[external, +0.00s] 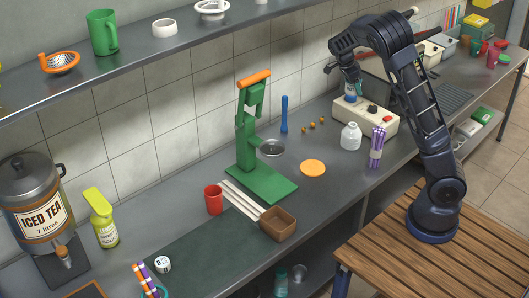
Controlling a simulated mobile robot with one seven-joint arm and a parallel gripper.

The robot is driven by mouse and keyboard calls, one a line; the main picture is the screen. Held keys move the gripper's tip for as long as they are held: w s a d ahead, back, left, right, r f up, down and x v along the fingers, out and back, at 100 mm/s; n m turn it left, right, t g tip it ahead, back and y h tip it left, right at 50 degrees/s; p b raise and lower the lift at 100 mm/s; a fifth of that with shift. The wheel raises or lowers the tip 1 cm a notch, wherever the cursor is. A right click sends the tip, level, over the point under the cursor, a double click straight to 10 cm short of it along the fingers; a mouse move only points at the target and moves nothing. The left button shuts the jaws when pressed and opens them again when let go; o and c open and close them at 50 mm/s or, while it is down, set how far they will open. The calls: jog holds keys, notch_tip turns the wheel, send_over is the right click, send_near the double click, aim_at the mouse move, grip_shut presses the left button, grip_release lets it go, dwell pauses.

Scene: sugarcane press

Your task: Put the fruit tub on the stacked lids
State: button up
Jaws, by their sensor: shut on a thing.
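My gripper (351,80) is at the back right of the counter, above a cream box with a red knob. It is shut on a small blue-and-clear thing (351,91); at this size I cannot tell whether this is the fruit tub, or whether it touches the box. A flat orange disc (312,167) lies on the counter right of the green press; I cannot tell whether it is the stacked lids. A brown square tub (278,223) stands at the counter's front edge, its contents not visible.
The cream box (378,116) is below my gripper. A white bottle (351,136) and a purple bundle (377,146) stand before it. The green press (250,150), a blue stick (284,114) and small orange balls (311,125) are to the left. A red cup (213,199) stands farther left.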

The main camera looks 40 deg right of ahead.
aim_at(355, 124)
jog(key=s+r+m, duration=0.1)
jog(key=r+m, duration=0.1)
jog(key=r, duration=0.1)
jog(key=s+r+m+g, duration=0.1)
jog(key=r, duration=0.1)
jog(key=shift+s+r+m+y, duration=0.15)
jog(key=shift+s+m+y, duration=0.15)
jog(key=shift+y, duration=0.1)
jog(key=shift+s+f, duration=0.1)
jog(key=shift+f, duration=0.1)
notch_tip(355, 124, down, 19)
jog(key=shift+f, duration=0.15)
jog(key=o, duration=1.1)
jog(key=shift+f, duration=0.1)
jog(key=shift+o, duration=0.2)
